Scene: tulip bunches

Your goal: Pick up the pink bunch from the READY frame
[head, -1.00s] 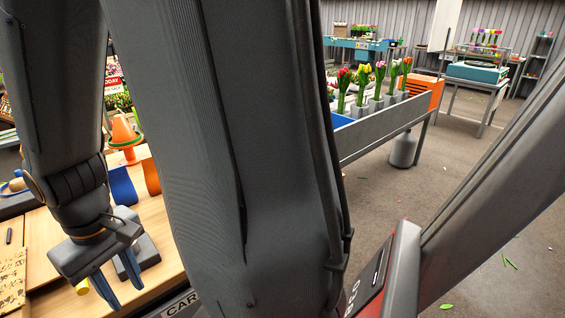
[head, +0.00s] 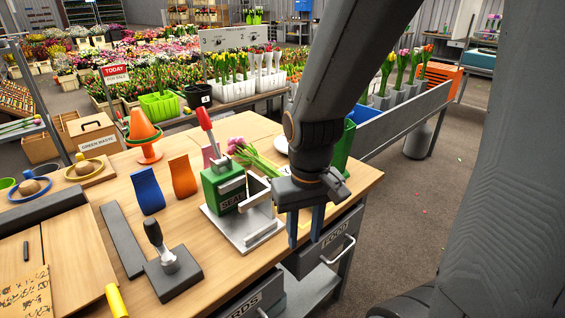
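A pink bunch (head: 237,146) lies on the wooden bench behind the green sealing machine (head: 224,187), its green stems running right toward my arm. Another pink bunch (head: 403,58) stands upright among yellow and red ones in grey cups at the right; I see no READY lettering, so I cannot tell which frame is meant. My gripper (head: 305,228) points down over the bench's right front part, right of the sealing machine, with its two blue fingers apart and nothing seen between them. My arm hides part of the cup row and the far stem ends.
The bench (head: 215,275) holds a blue bag (head: 147,191), an orange bag (head: 183,177), an orange cone (head: 141,128) and a black-handled stamp (head: 163,255). A grey-walled rack (head: 405,122) stands behind at the right. Floor (head: 410,200) is open to the right of the bench.

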